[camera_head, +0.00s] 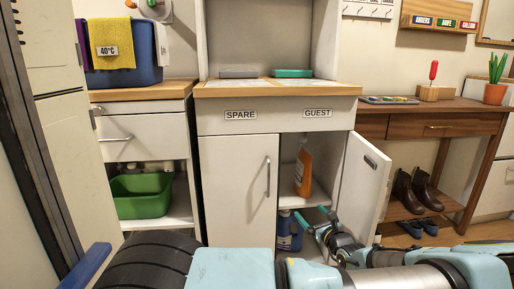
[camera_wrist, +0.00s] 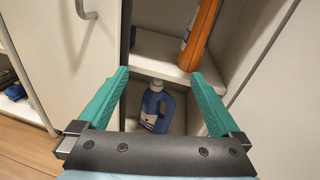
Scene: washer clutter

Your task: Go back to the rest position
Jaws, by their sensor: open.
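My gripper (camera_head: 314,219) is open, its two teal fingers at the open right side of the white cabinet (camera_head: 233,181). It also shows in the wrist view (camera_wrist: 161,92), with nothing between the fingers. A blue bottle (camera_head: 289,232) stands on the lower shelf and shows beyond the fingers in the wrist view (camera_wrist: 155,106). An orange bottle (camera_head: 303,172) stands on the upper shelf, and part of it shows in the wrist view (camera_wrist: 199,38). My arm hides part of the cabinet's lower area.
The right cabinet door (camera_head: 359,190) stands open beside my gripper; the left door is shut. A green bin (camera_head: 142,195) sits in the left unit. Boots (camera_head: 413,190) and blue slippers stand under the wooden desk (camera_head: 455,125) at right. A blue basket (camera_head: 125,70) stands upper left.

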